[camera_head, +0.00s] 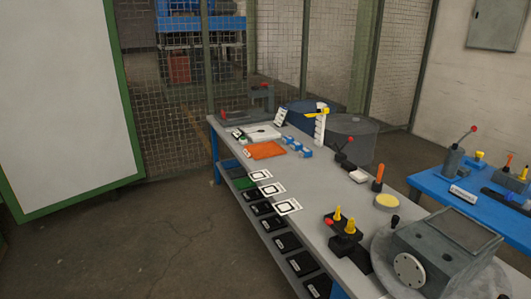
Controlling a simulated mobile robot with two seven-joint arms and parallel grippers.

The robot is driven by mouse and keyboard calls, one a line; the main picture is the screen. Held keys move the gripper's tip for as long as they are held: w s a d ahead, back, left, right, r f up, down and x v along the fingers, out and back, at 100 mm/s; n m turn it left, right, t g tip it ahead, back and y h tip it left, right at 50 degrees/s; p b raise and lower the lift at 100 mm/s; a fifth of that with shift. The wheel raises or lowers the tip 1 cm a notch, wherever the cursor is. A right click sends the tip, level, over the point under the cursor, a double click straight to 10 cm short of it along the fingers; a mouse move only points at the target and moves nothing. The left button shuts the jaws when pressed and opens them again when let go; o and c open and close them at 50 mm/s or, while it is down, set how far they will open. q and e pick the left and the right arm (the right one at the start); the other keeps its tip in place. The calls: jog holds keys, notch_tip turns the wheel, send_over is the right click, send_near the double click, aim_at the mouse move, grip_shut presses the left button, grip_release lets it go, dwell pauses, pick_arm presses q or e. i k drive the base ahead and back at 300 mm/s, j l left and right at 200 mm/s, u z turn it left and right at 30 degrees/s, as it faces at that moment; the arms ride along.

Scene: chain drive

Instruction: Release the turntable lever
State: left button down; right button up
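Neither of my grippers is in view. No part is clearly marked as the turntable lever. At bottom right a grey box-shaped unit (452,240) with a white round flange (409,269) sits over a pale rounded base (493,284), partly cut off by the frame. Left of it, a dark fixture (345,243) carries two yellow pegs and a red knob (350,227). A similar red-knobbed lever (466,136) stands on the blue table. I cannot tell which one belongs to a turntable.
The long grey bench (310,180) holds white marker cards (288,206), an orange tray (265,150), blue blocks (297,144) and a yellow disc (388,201). The blue table (427,184) stands at right. Open floor (170,240) lies left of the bench.

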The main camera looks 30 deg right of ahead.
aim_at(343, 237)
jog(key=i+z, duration=0.2)
jog(key=z, duration=0.2)
jog(key=i+z, duration=0.2)
jog(key=z, duration=0.2)
jog(key=i+z, duration=0.2)
jog(key=z, duration=0.15)
jog(key=i+j+z, duration=0.15)
jog(key=z, duration=0.25)
jog(key=i+j+z, duration=0.1)
jog(key=i+z, duration=0.2)
jog(key=z, duration=0.2)
jog(key=i+j+z, duration=0.2)
jog(key=z, duration=0.25)
jog(key=i+j+z, duration=0.3)
jog(key=z, duration=0.2)
